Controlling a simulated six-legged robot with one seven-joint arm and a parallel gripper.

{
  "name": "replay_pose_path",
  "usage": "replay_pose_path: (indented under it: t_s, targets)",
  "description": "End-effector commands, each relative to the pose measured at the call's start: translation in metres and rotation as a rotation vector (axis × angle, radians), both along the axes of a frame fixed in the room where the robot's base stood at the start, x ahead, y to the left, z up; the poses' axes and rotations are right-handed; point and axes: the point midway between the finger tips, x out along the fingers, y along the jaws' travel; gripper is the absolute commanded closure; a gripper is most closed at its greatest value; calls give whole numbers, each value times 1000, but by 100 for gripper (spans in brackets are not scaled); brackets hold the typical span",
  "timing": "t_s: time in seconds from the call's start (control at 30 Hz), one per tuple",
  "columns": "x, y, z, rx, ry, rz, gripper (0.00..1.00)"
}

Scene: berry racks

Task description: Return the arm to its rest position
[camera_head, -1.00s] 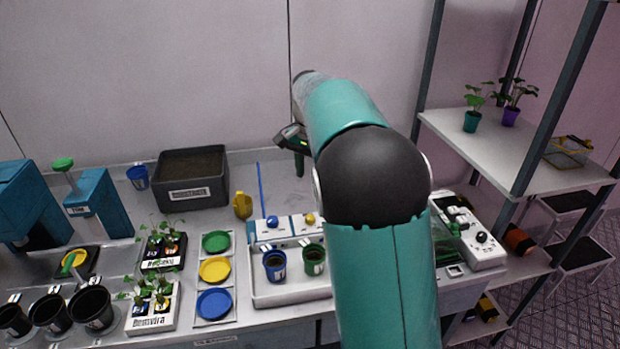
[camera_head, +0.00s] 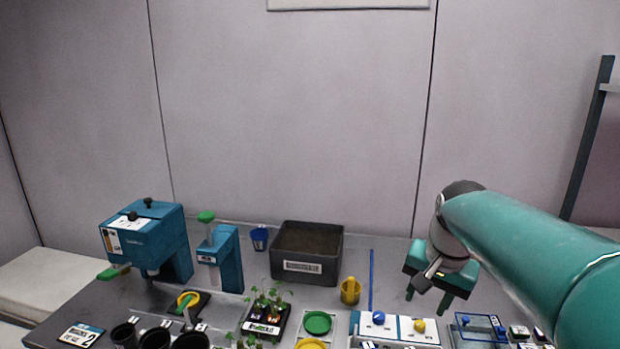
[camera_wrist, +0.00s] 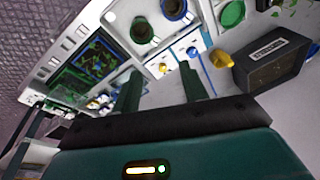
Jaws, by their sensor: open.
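My gripper (camera_head: 427,298) hangs at the right of the head view, above the back part of the bench, on my teal arm. Its two green fingers point down and stand apart with nothing between them. In the wrist view my gripper (camera_wrist: 158,90) also shows two separate green fingers over the bench top. Below and in front of it in the head view is a white panel with a blue knob (camera_head: 379,318) and a yellow knob (camera_head: 419,325).
A dark soil bin (camera_head: 307,254), a yellow scoop (camera_head: 350,291) and a blue cup (camera_head: 259,238) stand left of my gripper. Teal machines (camera_head: 147,240) stand further left. Seedlings (camera_head: 266,312), black pots (camera_head: 155,338) and a green dish (camera_head: 317,322) lie along the front.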

Motion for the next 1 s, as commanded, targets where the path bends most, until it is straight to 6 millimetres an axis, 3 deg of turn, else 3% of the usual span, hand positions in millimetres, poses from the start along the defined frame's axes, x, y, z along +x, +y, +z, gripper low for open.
replay_pose_path:
  t_s: [0.03,0.23,0.5,0.7,1.0]
  targets:
    - [-18,7,2,-9,-27,45,56]
    - [-77,30,-3,-70,-123,226,56]
    - [-146,52,-30,-181,-236,446,56]
    - [-165,57,-44,-227,-269,518,56]
    - [-166,57,-45,-229,-269,523,56]
